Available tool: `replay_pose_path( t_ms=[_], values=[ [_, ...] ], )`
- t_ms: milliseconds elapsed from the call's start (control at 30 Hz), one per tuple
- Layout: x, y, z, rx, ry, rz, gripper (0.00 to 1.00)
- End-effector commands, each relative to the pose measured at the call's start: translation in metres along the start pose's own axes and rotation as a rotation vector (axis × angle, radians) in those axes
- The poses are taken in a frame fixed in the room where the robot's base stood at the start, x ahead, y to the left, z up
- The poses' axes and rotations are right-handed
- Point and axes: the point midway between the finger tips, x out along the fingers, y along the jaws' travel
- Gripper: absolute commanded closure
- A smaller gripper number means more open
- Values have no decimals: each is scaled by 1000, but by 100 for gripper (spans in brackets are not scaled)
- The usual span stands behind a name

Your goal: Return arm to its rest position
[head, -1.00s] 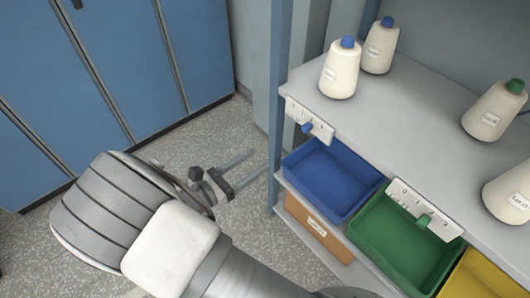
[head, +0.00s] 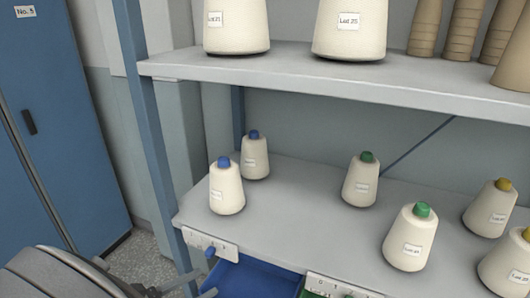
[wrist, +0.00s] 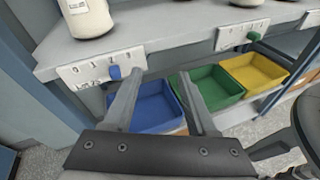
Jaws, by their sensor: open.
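My gripper (wrist: 160,76) is open and empty in the wrist view, with its two grey fingers apart. It is in front of the shelf unit, and the blue tray (wrist: 156,112) shows between and behind the fingers. The green tray (wrist: 215,86) is just to the right, partly behind the right finger. In the head view my gripper (head: 192,286) shows only in part at the bottom edge, near the blue tray (head: 258,279). Nothing is held.
The shelf board (head: 290,225) carries several cream bobbins with blue, green and yellow tops. An upper shelf (head: 330,78) holds larger cones. A blue post (head: 148,120) and blue cabinet (head: 55,130) stand left. A yellow tray (wrist: 253,69) is right of the green one. Floor shows between cabinet and shelf.

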Motion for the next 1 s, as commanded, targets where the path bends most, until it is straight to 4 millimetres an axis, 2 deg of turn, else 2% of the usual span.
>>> replay_pose_path(
  t_ms=[33,200,400,700,1000],
  values=[
    [15,-6,20,57,44,-76,43],
    [51,-36,66,254,182,-303,43],
    [79,-76,115,515,322,-543,43],
    [96,-134,178,960,489,-834,43],
    [91,-183,232,1459,597,-1026,43]
  ],
)
